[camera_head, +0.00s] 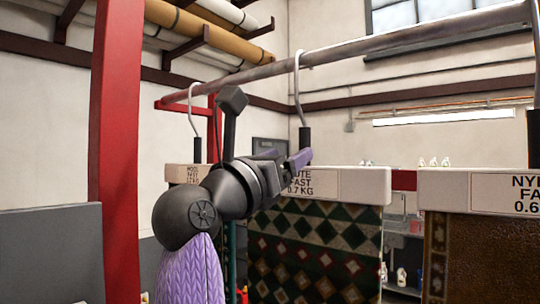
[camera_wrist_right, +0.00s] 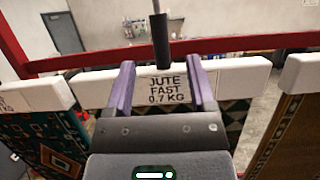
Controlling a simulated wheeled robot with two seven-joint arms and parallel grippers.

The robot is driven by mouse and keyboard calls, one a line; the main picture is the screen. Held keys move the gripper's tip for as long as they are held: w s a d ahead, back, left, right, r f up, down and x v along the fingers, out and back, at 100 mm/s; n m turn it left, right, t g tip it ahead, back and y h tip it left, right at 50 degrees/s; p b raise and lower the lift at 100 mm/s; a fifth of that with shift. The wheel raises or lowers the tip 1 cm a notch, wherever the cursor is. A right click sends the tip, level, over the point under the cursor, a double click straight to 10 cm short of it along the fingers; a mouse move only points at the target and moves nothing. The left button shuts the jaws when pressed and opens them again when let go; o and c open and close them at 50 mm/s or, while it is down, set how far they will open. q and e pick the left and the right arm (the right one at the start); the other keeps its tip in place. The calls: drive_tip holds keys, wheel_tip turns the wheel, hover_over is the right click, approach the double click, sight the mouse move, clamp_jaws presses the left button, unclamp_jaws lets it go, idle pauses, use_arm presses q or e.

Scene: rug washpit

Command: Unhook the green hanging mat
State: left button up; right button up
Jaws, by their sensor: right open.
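A dark green mat with diamond patterns (camera_head: 315,250) hangs from a pale bar (camera_head: 360,185) labelled JUTE FAST 0.7 KG. A metal hook (camera_head: 297,85) with a black grip (camera_head: 305,138) holds this bar on the overhead rail. My right gripper (camera_head: 298,160) is at the bar, just below the black grip. In the right wrist view its purple fingers (camera_wrist_right: 160,72) are apart, either side of the label, with the black grip (camera_wrist_right: 161,42) beyond. Contact cannot be told. A teal-green mat (camera_wrist_right: 42,140) hangs to the left in that view. My left gripper is not in view.
The metal rail (camera_head: 400,45) runs overhead. A brown mat (camera_head: 480,255) hangs at right from another pale bar (camera_head: 450,185). A bar labelled WOOL (camera_head: 185,173) hangs at left. A red post (camera_head: 117,150) stands at left.

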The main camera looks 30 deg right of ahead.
sight(304, 120)
drive_tip(key=p+x, duration=0.2)
drive_tip(key=x, duration=0.2)
drive_tip(key=shift+d+r, duration=0.25)
drive_tip(key=shift+d, duration=0.05)
drive_tip(key=shift+w+d+p, duration=0.3)
drive_tip(key=shift+d+p, duration=0.2)
drive_tip(key=shift+d, duration=0.1)
clamp_jaws()
drive_tip(key=shift+r, duration=0.25)
idle(0.7)
wheel_tip(304, 120, up, 4)
drive_tip(key=p, duration=0.4)
drive_tip(key=shift+r, duration=0.1)
drive_tip(key=shift+a, duration=0.1)
